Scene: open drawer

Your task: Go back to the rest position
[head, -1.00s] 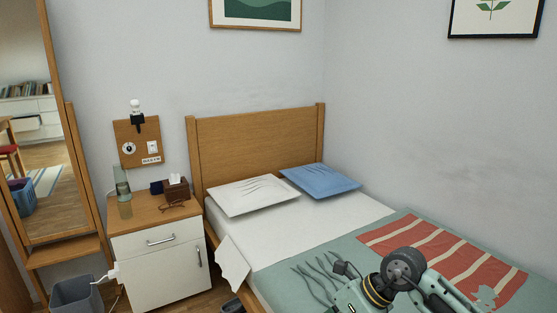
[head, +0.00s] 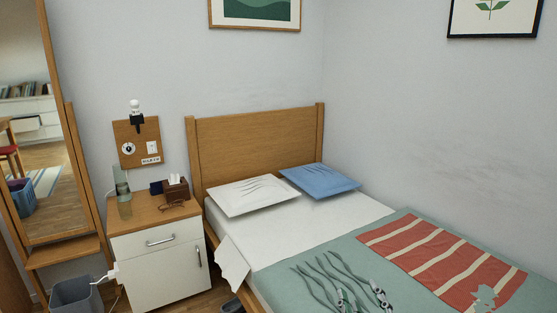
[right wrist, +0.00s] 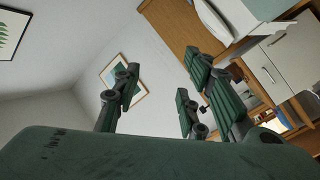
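My right gripper (head: 361,298) shows only by its fingertips at the bottom edge of the head view, over the green blanket. In the right wrist view my right gripper (right wrist: 156,92) has its dark green fingers spread apart, with nothing between them. My left gripper is not in view. The nightstand (head: 135,262) stands left of the bed with its white drawer front (head: 140,243) flush, so the drawer looks shut. White fronts with handles (right wrist: 275,60) also show, tilted, at the upper right of the right wrist view.
The bed's green blanket (head: 290,277) with a red striped area fills the lower right. A tissue box (head: 177,190), a glass bottle (head: 123,200) and glasses (head: 172,206) rest on the nightstand. A grey bin (head: 76,296) stands at the lower left, beside a tall mirror (head: 30,140).

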